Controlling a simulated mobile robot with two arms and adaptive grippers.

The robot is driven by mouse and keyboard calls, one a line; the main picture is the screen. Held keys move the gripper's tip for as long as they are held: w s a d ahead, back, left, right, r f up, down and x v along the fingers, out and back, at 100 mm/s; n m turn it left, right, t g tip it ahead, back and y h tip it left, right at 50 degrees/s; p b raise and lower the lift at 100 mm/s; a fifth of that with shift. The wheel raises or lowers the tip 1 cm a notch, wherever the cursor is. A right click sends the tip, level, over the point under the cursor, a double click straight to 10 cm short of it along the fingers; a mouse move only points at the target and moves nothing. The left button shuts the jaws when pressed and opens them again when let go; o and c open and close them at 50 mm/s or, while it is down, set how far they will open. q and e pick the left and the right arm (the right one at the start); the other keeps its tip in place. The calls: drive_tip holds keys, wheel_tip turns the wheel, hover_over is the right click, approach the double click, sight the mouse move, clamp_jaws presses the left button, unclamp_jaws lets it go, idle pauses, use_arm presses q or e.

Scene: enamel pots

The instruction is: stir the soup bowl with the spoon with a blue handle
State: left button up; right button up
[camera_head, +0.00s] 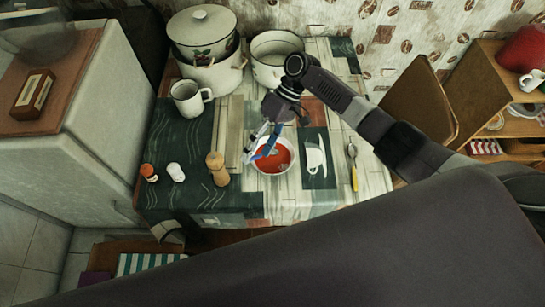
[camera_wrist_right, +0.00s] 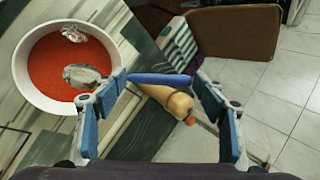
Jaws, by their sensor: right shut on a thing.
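The soup bowl (camera_head: 289,165) is white with red-orange soup and stands near the table's front edge. It also shows at the left of the right wrist view (camera_wrist_right: 22,72). My right gripper (camera_head: 262,146) is above the bowl's left side. In the wrist view its fingers (camera_wrist_right: 160,85) are set wide, with the blue handle (camera_wrist_right: 160,79) of the spoon between their tips, and the gripper is shut on it. The spoon's metal head (camera_wrist_right: 82,74) shows over the soup; its depth is unclear. Part of the spoon is hidden behind a finger. My left gripper is not in view.
A wooden pepper mill (camera_head: 217,170), a white shaker (camera_head: 175,172) and an orange-capped jar (camera_head: 149,172) stand left of the bowl. A mug (camera_head: 188,104) and pots (camera_head: 203,45) are behind. A yellow-handled spoon (camera_head: 353,168) lies at the right. The table's front edge is close.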

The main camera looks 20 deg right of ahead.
idle(0.4)
wheel_tip(320, 180, up, 4)
drive_tip(key=p, duration=0.4)
idle(0.6)
